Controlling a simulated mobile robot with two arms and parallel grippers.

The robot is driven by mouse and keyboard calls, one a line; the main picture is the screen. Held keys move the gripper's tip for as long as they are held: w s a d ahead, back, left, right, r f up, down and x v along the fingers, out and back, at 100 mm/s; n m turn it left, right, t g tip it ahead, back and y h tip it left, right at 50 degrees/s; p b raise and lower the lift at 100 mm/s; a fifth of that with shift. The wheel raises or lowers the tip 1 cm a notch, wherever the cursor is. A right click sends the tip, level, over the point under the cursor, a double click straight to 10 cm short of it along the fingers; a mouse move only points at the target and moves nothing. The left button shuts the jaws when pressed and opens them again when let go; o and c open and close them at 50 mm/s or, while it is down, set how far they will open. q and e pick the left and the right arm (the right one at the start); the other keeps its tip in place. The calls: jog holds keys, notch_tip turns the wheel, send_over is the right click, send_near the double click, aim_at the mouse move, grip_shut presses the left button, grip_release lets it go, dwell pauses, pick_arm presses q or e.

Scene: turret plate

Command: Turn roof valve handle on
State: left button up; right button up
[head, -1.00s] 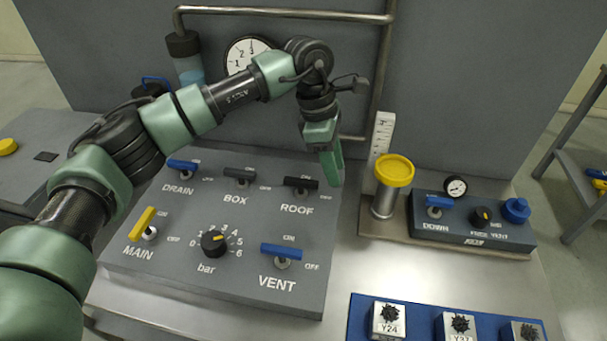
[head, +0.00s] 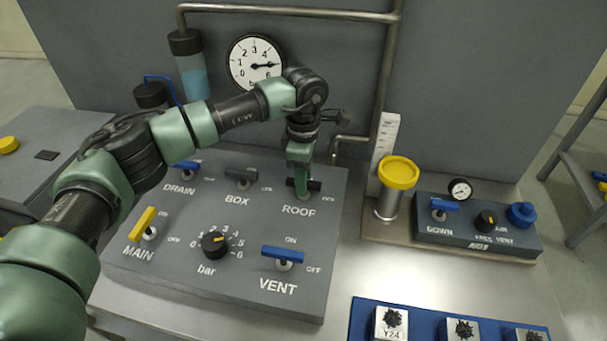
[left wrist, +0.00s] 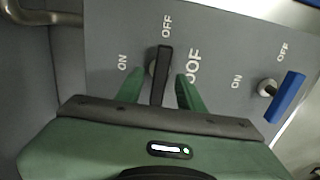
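The black ROOF valve handle (head: 314,185) is on the sloped grey panel, partly hidden by my left gripper (head: 303,190). The left wrist view shows the handle (left wrist: 161,76) in line with its OFF label, with ON off to the left side. My left gripper's green fingers (left wrist: 159,92) stand one on each side of the handle, with a gap to it on both sides. The gripper is open. My right gripper is not in view.
The black BOX handle (head: 241,173) is left of the ROOF handle, and the blue VENT handle (head: 283,254) is in front. A gauge (head: 256,63) and pipe (head: 383,85) are behind. A yellow-capped cylinder (head: 398,173) stands to the right.

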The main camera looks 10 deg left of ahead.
pick_arm(q)
grip_shut()
jog(key=shift+f+n+b, duration=0.1)
jog(key=shift+n+b, duration=0.9)
jog(key=shift+n, duration=0.1)
jog(key=n+b, duration=0.2)
jog(key=n, duration=0.1)
jog(key=shift+n, duration=0.3)
jog(key=n+b, duration=0.3)
jog(key=n, duration=0.3)
jog(key=shift+b, duration=0.35)
jog(key=n+b, duration=0.1)
jog(key=n, duration=0.2)
jog(key=n+b, duration=0.1)
jog(key=n, duration=0.2)
jog(key=shift+w+r, duration=0.1)
jog(key=shift+r, duration=0.1)
